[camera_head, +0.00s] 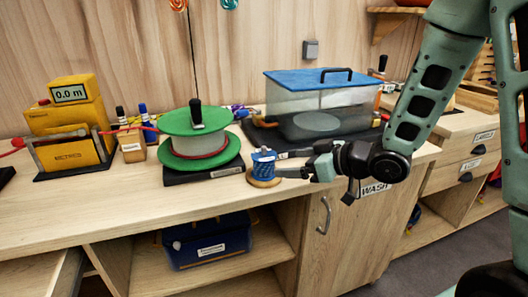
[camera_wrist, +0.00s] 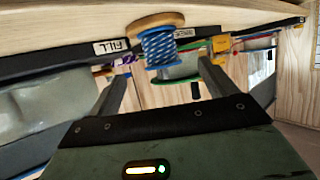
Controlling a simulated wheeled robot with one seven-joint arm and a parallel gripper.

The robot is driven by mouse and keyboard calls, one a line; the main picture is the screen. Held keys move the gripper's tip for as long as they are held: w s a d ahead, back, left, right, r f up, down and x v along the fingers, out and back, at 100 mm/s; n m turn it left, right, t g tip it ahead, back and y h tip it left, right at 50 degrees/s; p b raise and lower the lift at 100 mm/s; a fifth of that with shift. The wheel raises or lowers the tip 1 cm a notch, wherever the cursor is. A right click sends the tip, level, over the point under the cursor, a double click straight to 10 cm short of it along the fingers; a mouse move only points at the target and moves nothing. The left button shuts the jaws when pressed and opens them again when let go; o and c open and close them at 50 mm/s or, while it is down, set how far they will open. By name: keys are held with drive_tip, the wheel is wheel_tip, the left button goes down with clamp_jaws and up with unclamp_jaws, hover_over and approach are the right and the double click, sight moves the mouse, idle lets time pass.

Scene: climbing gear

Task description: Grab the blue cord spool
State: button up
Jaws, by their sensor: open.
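The blue cord spool (camera_head: 263,162) stands upright at the front edge of the wooden counter, its wide wooden base down. Blue patterned cord is wound around it. My gripper (camera_head: 281,163) is open just to its right, with the fingers pointing at the spool. In the wrist view, which is turned upside down, the spool (camera_wrist: 159,46) lies ahead, in line with the gap between the fingertips (camera_wrist: 162,70). The jaws are empty. I cannot tell whether either fingertip touches the spool.
A green reel (camera_head: 199,140) on a dark base stands close behind and left of the spool. A clear tank with a blue lid (camera_head: 318,79) stands behind my gripper. A yellow meter (camera_head: 70,120) and marker holder (camera_head: 132,148) are farther left. The counter front left is clear.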

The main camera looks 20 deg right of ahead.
sight(275, 164)
drive_tip(key=x, duration=0.4)
drive_tip(key=shift+w+a+f, duration=0.1)
drive_tip(key=shift+w+f, duration=0.05)
drive_tip(key=shift+f, duration=0.1)
drive_tip(key=shift+f+p+x, duration=0.1)
drive_tip(key=shift+p+x, duration=0.05)
drive_tip(key=shift+x, duration=1.35)
drive_tip(key=shift+f+p+x, duration=0.15)
drive_tip(key=shift+x, duration=1.35)
drive_tip(key=shift+c, duration=0.3)
drive_tip(key=c, duration=1)
